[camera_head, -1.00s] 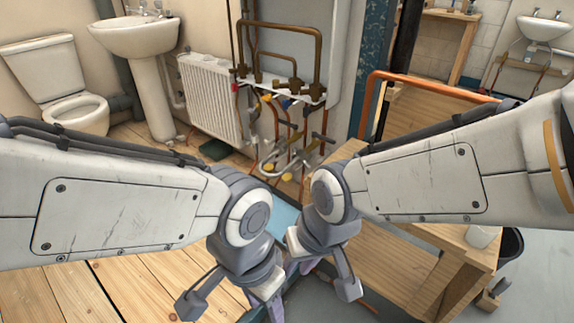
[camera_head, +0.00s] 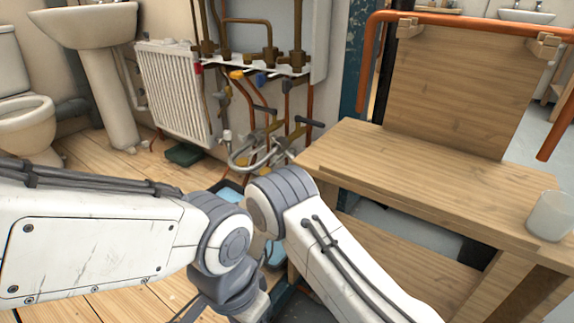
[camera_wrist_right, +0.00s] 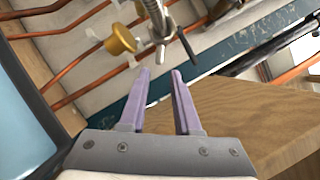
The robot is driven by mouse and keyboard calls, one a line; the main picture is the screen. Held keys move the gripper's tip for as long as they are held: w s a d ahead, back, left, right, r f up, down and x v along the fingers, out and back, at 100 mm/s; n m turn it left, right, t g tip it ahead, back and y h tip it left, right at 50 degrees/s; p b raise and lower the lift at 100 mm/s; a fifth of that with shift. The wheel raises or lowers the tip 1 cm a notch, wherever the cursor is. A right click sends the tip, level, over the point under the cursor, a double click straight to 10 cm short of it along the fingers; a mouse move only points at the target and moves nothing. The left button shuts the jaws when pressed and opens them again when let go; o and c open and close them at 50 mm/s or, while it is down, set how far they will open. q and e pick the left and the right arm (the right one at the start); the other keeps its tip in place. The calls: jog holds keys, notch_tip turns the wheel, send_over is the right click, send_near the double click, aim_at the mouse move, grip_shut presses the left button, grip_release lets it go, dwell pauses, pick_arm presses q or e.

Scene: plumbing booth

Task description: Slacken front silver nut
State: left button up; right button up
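In the right wrist view, my right gripper (camera_wrist_right: 160,75) has two purple fingers apart with nothing between them. Just beyond the fingertips is a silver threaded fitting (camera_wrist_right: 160,27), apart from them; I cannot tell for sure which part of it is the front silver nut. A brass knob (camera_wrist_right: 120,40) is beside it, to the left. In the head view, silver looped pipework (camera_head: 250,152) hangs below the manifold; my right gripper is hidden there behind its own arm. My left gripper (camera_head: 215,312) is at the bottom edge, mostly cut off, away from the pipework.
Copper pipes and colored valves hang below the manifold (camera_head: 250,62). A wooden bench (camera_head: 420,185) with a white cup (camera_head: 551,215) stands right, with an orange pipe (camera_head: 470,22) above. A radiator (camera_head: 172,92) is left; wooden floor is clear at lower left.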

aim_at(288, 156)
jog(key=b+x, duration=0.6)
jog(key=x, duration=0.4)
jog(key=shift+w+a, duration=0.1)
jog(key=shift+w, duration=0.05)
